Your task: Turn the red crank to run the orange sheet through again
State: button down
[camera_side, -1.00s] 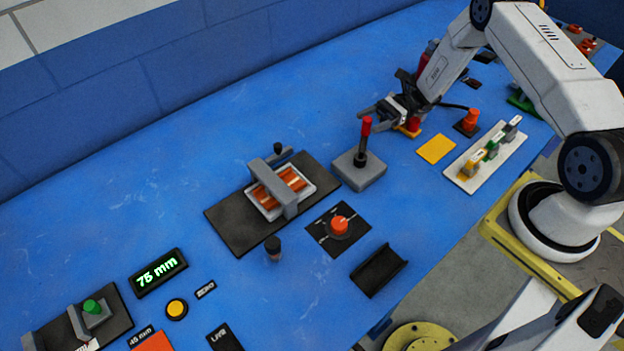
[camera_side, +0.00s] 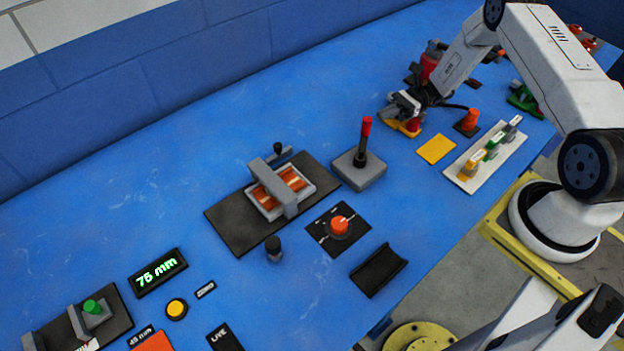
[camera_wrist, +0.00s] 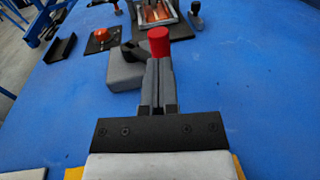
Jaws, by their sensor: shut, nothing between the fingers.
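The red crank (camera_side: 366,126) stands on a grey block on the blue table, its red handle pointing up on a dark stem. In the wrist view, the red handle (camera_wrist: 159,42) shows just past my fingertips, with the grey block (camera_wrist: 126,70) to the left. My gripper (camera_side: 393,112) is shut and empty, right of and apart from the crank in the side view. In the wrist view its fingers (camera_wrist: 158,75) lie together. A flat yellow-orange sheet (camera_side: 436,149) lies on the table; another orange sheet (camera_side: 153,341) is partly cut off. I cannot tell which is meant.
A grey-framed fixture (camera_side: 272,188) with orange strips stands left of the crank. An orange knob (camera_side: 340,225) and a dark cradle (camera_side: 379,269) are in front. A white rack (camera_side: 485,158) is at right. Bare blue table lies behind the fixture.

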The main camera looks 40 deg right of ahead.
jog(key=shift+d+r+m+h, duration=0.3)
jog(key=shift+r+h, duration=0.15)
jog(key=shift+h, duration=0.05)
jog(key=s+d+r+m+t+h, duration=0.2)
jog(key=s+d+r+m+h, duration=0.3)
jog(key=s+h, duration=0.3)
jog(key=shift+s+r+t+h, duration=0.2)
jog(key=shift+r+t+h, duration=0.2)
jog(key=shift+r+h, duration=0.45)
send_near(364, 142)
jog(key=w+f, duration=0.1)
jog(key=w+d+f, duration=0.1)
jog(key=w, duration=0.1)
jog(key=shift+f, duration=0.35)
jog(key=shift+w+a, duration=0.45)
jog(key=shift+a, duration=0.1)
